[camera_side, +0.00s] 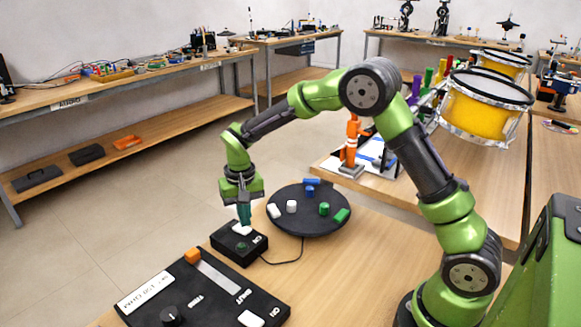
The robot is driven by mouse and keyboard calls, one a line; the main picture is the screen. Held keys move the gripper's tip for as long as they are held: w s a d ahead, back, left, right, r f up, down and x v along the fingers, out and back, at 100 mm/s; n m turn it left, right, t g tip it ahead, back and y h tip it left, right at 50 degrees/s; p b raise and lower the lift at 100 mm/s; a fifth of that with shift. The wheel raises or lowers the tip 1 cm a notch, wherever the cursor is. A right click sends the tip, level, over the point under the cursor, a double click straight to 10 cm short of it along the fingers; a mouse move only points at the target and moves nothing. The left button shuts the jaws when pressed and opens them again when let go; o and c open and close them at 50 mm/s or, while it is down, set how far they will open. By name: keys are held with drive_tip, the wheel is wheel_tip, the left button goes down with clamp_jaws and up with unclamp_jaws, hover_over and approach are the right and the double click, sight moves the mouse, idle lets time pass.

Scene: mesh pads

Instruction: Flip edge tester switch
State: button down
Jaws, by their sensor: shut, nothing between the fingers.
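A small black box (228,244) with a white part on top and a green round part (242,246) sits on the wooden table. No label reading "edge tester" is legible, so I cannot tell for sure that this box is the tester. My gripper (244,222) points down over the box with its fingers shut and empty. Its tips are at the white part (238,232) and partly cover it. I cannot tell whether they touch it or which way any switch is set.
A larger black panel (225,307) with an orange slider, a knob and a white button lies in front. A round black disc (313,226) with white, blue and green pieces lies behind right, a cable beside it. An orange figure (352,143) and yellow drums (478,108) stand farther back.

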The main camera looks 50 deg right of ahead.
drive_tip(key=shift+f, duration=1)
idle(0.6)
drive_tip(key=shift+r, duration=3.55)
